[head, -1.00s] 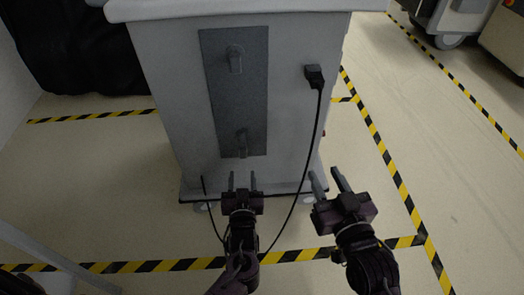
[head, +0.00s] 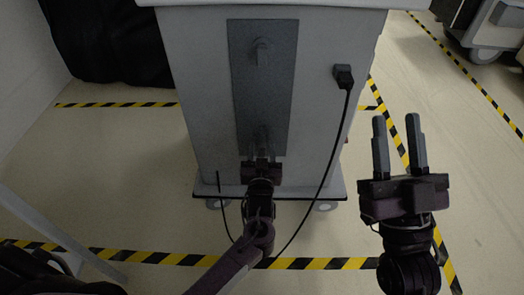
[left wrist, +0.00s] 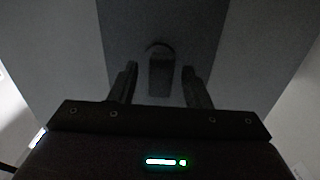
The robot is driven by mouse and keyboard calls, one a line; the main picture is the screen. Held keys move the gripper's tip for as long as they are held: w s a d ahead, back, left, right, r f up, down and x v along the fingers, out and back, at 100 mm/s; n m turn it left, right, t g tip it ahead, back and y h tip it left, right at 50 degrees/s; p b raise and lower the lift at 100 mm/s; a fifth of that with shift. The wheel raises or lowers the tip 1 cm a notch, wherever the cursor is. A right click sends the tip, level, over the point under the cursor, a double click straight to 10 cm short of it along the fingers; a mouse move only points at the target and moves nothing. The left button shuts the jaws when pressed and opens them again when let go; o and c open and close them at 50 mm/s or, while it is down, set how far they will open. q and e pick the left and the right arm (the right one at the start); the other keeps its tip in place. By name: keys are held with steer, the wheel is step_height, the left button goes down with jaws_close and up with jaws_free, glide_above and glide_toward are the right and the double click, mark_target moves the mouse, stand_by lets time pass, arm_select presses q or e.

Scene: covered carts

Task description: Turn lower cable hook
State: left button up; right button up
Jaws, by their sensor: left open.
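The lower cable hook (head: 264,134) is a grey hook on the dark plate (head: 264,90) of the cart's side. My left gripper (head: 262,158) is at the bottom of that plate and partly hides the hook in the head view. In the left wrist view the hook (left wrist: 160,75) stands between the two open fingers, with a gap on each side. The upper hook (head: 262,52) points down above it. My right gripper (head: 396,118) is open and empty, to the right of the cart.
The light grey cart (head: 195,90) has a black plug (head: 343,76) on its right side, with a cable (head: 331,170) hanging down to the floor. Yellow-black tape (head: 330,263) marks the floor. A dark covered thing (head: 105,45) stands at the back left.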

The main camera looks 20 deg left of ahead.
arm_select(q)
steer(key=shift+w+a, duration=0.1)
steer(key=shift+w, duration=0.2)
arm_select(e)
steer(key=shift+s+d+r+y, duration=0.15)
steer(key=shift+s+r+y, duration=0.2)
steer(key=shift+r, duration=0.15)
arm_select(q)
jaws_close()
arm_select(e)
steer(key=shift+t, duration=0.3)
steer(key=shift+w, duration=0.15)
